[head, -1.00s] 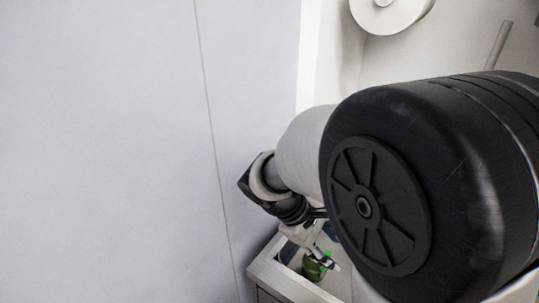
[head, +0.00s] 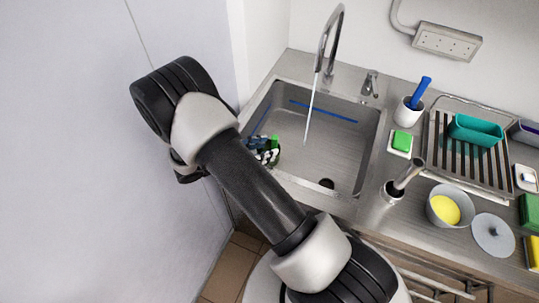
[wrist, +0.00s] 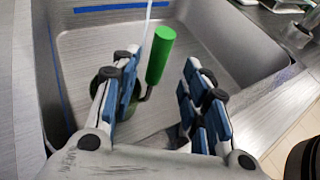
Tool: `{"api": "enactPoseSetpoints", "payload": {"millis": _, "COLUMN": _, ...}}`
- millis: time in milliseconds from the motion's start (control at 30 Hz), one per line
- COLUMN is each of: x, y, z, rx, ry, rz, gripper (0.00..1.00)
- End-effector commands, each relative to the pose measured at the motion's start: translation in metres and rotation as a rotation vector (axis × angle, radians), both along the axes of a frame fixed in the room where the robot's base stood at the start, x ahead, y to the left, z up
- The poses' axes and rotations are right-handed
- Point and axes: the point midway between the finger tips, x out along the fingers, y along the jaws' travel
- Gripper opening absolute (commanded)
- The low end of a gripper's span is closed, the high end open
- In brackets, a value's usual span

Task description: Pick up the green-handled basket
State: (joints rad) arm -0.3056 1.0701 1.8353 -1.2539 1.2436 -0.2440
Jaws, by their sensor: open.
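The green-handled basket shows mainly by its upright bright green handle (wrist: 160,55), between the fingers in the wrist view. A bent metal stem runs from the handle's lower end toward a dark green rounded part (wrist: 104,102), mostly hidden behind the left finger. In the head view, a bit of the green handle (head: 274,142) shows at the left side of the sink (head: 373,150). My gripper (wrist: 159,78) is open, with one blue-padded finger on each side of the handle. I cannot tell whether either finger touches it. In the head view my gripper (head: 262,150) is partly hidden by my arm.
Water runs from the curved faucet (head: 328,40) into the sink, right of my gripper. A pale wall or panel (head: 75,150) stands close on the left. Right of the sink are a green sponge (head: 402,141), a brush cup (head: 408,112), a drying rack (head: 470,165) and a bowl (head: 436,207).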

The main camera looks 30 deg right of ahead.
Motion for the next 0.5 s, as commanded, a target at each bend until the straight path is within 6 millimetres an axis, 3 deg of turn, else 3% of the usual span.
{"api": "enactPoseSetpoints", "payload": {"millis": 300, "x": 0.007, "y": -0.042, "z": -0.015, "rx": 0.001, "ry": 0.000, "rz": -0.003, "gripper": 0.41}}
{"api": "enactPoseSetpoints", "payload": {"millis": 500, "x": 0.008, "y": -0.047, "z": -0.016, "rx": 0.001, "ry": -0.001, "rz": 0.000, "gripper": 0.41}}
